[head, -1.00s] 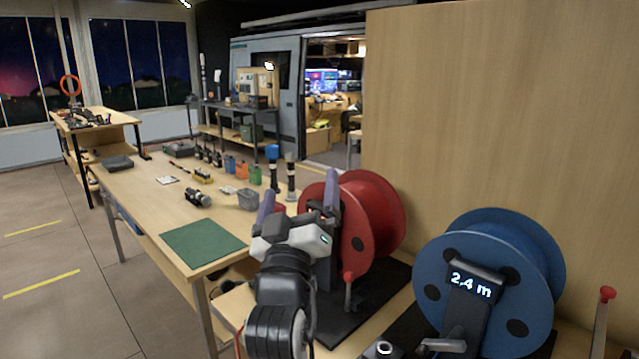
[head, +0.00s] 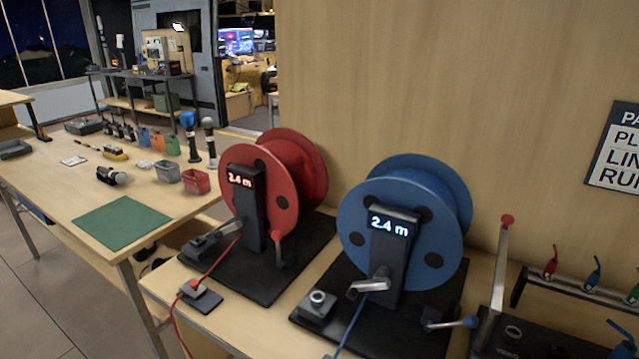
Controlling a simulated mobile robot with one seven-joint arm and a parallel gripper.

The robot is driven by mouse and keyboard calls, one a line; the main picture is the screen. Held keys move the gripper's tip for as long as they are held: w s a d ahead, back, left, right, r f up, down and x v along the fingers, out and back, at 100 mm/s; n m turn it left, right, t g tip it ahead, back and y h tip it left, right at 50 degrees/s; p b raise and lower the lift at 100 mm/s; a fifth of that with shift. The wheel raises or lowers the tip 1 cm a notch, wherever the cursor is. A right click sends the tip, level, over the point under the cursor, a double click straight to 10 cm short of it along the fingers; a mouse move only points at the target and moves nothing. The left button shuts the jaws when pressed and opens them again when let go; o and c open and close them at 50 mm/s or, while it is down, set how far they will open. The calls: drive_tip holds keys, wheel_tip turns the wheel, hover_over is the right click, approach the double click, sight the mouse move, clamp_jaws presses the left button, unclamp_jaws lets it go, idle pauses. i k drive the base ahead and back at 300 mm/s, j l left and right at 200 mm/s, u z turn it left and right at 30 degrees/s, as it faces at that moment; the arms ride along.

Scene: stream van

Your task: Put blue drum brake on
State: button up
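The blue drum (head: 352,205) stands upright on a black base plate (head: 405,338) on the bench, right of centre in the head view. Its dark post (head: 397,258) carries a display reading 2.4 m. A short grey metal lever (head: 370,286) sits low on the front of this post and points left; it looks like the brake, but I cannot tell whether it is on. A crank with a blue knob (head: 470,322) is at the drum's lower right. A blue cable (head: 350,325) hangs down below the lever. My gripper is out of view.
The red drum (head: 310,175), with a similar post and lever (head: 228,228), stands left of the blue one. A red-knobbed upright lever (head: 506,222) and a rack of small coloured plugs (head: 590,285) are at right. A wooden wall (head: 450,80) rises behind.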

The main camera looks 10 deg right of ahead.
sight(470, 321)
drive_tip(key=z, duration=1.1)
drive_tip(key=l+z, duration=0.15)
drive_tip(key=l, duration=0.2)
drive_tip(key=i+l+z, duration=0.2)
drive_tip(key=k+l, duration=0.1)
